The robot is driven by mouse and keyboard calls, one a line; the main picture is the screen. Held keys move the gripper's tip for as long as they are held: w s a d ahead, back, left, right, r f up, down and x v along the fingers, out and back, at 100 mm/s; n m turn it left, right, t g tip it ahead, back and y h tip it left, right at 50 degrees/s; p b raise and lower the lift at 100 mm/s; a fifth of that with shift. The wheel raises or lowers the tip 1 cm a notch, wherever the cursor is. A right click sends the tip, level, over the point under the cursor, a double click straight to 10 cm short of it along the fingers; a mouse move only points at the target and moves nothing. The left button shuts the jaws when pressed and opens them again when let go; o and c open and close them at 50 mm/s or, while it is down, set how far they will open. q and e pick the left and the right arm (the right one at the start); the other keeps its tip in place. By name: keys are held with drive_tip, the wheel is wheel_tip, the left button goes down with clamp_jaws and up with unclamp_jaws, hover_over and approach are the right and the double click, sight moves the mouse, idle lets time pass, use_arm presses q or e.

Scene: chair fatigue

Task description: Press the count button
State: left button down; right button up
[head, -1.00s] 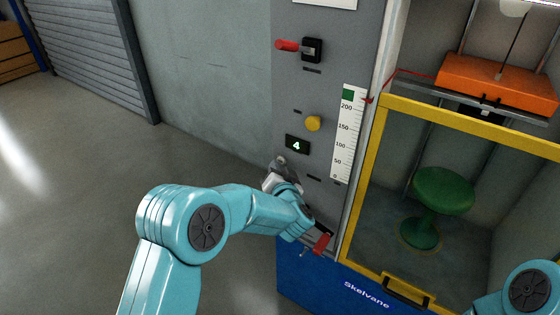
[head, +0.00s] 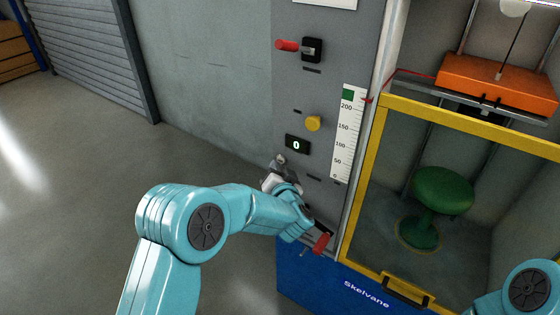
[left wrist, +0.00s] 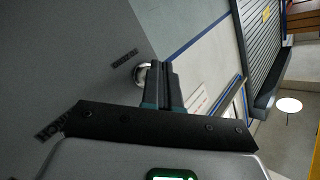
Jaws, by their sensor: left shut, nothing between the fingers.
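The grey control panel (head: 290,95) carries a dark counter display (head: 297,144) with a green 0. A yellow knob (head: 313,123) sits just above the display. My left gripper (head: 280,163) is at the panel just below the display, fingers shut with nothing between them. In the left wrist view the shut fingers (left wrist: 166,85) overlap a round silver button (left wrist: 141,74) on the panel, so part of it is hidden. I cannot tell whether they touch it. My right gripper is out of view.
A red lever (head: 287,45) and a black switch are higher on the panel. A red handle (head: 321,243) is below my left wrist. A white scale (head: 346,135) and a yellow-framed guard (head: 368,190) with a green stool (head: 442,191) inside stand to the right. Open floor lies left.

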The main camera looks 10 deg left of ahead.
use_arm(q)
drive_tip(key=shift+s+a, duration=0.15)
drive_tip(key=shift+s, duration=0.25)
drive_tip(key=shift+s+a+b, duration=0.1)
drive_tip(key=shift+s+a, duration=0.2)
drive_tip(key=shift+s, duration=0.5)
drive_tip(key=shift+s+a+b, duration=0.15)
drive_tip(key=shift+s+a, duration=0.1)
drive_tip(key=shift+s, duration=0.5)
drive_tip(key=shift+s+a+b, duration=0.1)
drive_tip(key=shift+s+a, duration=0.2)
drive_tip(key=shift+s, duration=0.5)
